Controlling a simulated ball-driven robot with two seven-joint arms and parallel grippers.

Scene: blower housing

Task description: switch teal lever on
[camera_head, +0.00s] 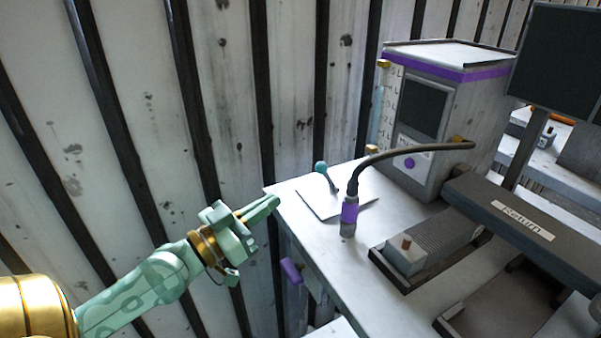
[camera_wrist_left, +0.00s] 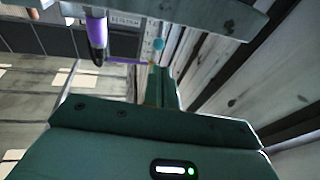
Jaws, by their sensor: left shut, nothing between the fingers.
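The teal lever (camera_head: 326,176) has a round teal knob on a thin stem. It stands tilted on a flat pale plate (camera_head: 318,205) at the far left of the white table. Its knob also shows in the left wrist view (camera_wrist_left: 158,44), beyond my fingers. My left gripper (camera_head: 276,200) is shut and empty, just left of the table's edge and apart from the lever. Its fingers point toward the table. In the left wrist view the gripper (camera_wrist_left: 162,75) appears at the centre. My right gripper is in neither view.
A purple-banded handle with a black cable (camera_head: 349,214) stands right of the lever. A grey machine with a purple stripe (camera_head: 440,115) is behind it. A panelled wall (camera_head: 150,120) is at left.

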